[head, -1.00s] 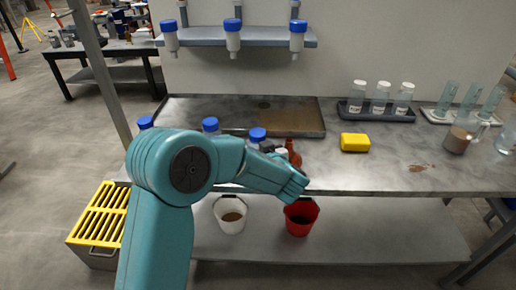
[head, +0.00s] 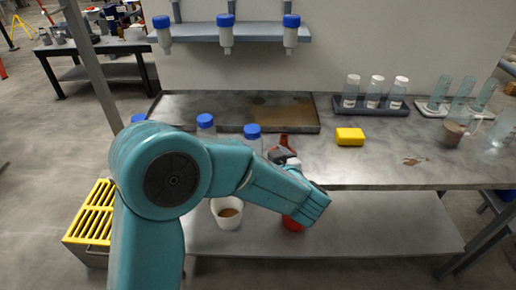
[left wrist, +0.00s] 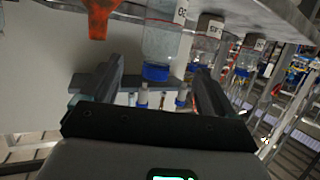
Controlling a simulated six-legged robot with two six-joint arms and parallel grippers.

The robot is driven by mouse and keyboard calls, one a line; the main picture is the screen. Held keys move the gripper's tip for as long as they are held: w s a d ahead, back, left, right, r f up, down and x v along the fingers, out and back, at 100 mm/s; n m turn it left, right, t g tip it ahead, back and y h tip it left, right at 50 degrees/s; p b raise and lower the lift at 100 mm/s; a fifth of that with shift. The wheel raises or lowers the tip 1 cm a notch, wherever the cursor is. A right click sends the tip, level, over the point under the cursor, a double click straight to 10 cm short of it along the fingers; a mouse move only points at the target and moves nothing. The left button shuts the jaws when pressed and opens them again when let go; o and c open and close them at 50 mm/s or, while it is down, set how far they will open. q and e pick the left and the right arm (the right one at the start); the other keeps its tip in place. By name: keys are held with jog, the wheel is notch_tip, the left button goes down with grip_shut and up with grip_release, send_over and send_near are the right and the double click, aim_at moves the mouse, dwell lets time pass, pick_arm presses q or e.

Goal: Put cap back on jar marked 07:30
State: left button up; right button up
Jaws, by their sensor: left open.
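Jars with blue caps stand along the bench's near edge: one in the middle (head: 205,124), one at right (head: 252,133), and one at left, mostly behind my arm. In the left wrist view, which is turned over, a blue-capped clear jar (left wrist: 163,42) shows beyond my left gripper (left wrist: 158,88), between its fingers in the picture. Its label is cut off, ending in 0; two more capped jars stand to its right. My left gripper is open with nothing between its fingers. I cannot read 07:30 anywhere or make out a loose cap. My right gripper is not in view.
A shelf (head: 262,31) holds bottles above. A white bucket (head: 227,222) sits below.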

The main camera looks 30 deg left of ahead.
pick_arm(q)
jog(key=shift+v, duration=1.25)
jog(key=shift+s+d, duration=0.1)
jog(key=shift+d, duration=0.05)
